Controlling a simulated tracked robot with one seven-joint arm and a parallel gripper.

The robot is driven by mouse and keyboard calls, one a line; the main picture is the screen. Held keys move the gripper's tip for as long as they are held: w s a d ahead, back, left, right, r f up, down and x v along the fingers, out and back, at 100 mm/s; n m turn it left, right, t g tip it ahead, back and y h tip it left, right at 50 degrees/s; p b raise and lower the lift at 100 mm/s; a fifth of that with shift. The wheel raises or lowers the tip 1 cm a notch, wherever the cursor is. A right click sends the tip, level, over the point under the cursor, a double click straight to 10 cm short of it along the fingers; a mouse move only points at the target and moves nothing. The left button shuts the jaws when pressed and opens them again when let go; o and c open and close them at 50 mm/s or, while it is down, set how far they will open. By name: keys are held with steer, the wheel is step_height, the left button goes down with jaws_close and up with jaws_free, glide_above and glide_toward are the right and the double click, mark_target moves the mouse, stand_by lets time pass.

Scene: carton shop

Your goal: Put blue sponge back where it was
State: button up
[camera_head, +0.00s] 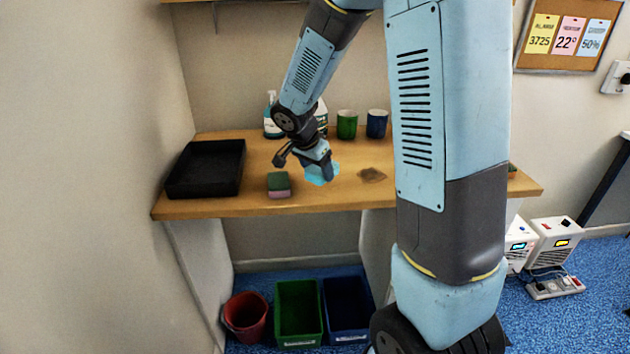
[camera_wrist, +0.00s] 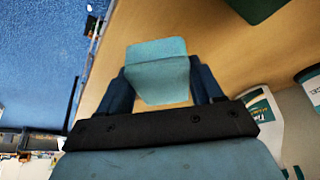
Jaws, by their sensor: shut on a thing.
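The light blue sponge (camera_wrist: 157,68) is held between the two fingers of my gripper (camera_wrist: 160,85) in the wrist view. In the head view, my gripper (camera_head: 318,162) is over the middle of the wooden table, and the light blue of the sponge (camera_head: 321,175) shows around its fingertips. I cannot tell whether the sponge touches the table top. A brown stain (camera_head: 372,175) lies on the table just right of my gripper.
A green-and-pink sponge (camera_head: 278,186) and a black tray (camera_head: 206,168) are left of my gripper on the table (camera_head: 225,209). Bottles (camera_head: 271,115), a green cup (camera_head: 347,125) and a blue cup (camera_head: 376,124) stand behind. A bucket (camera_head: 245,317) and bins (camera_head: 298,313) are below.

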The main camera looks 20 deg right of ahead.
mark_target(316, 190)
steer(key=shift+w+d+f, duration=0.1)
steer(key=shift+w+f, duration=0.55)
steer(key=shift+f, duration=1.65)
steer(key=o, duration=0.9)
steer(key=shift+o, duration=0.2)
steer(key=v, duration=1.2)
steer(key=s+d+r+n+t+y, duration=0.1)
steer(key=s+r+n, duration=0.4)
steer(key=s, duration=0.7)
steer(key=s+d+r+n+t+y, duration=0.2)
steer(key=s+d+r+n, duration=0.2)
steer(key=s, duration=0.9)
steer(key=shift+r+n+y, duration=0.4)
steer(key=shift+r+n, duration=0.7)
steer(key=shift+r, duration=0.9)
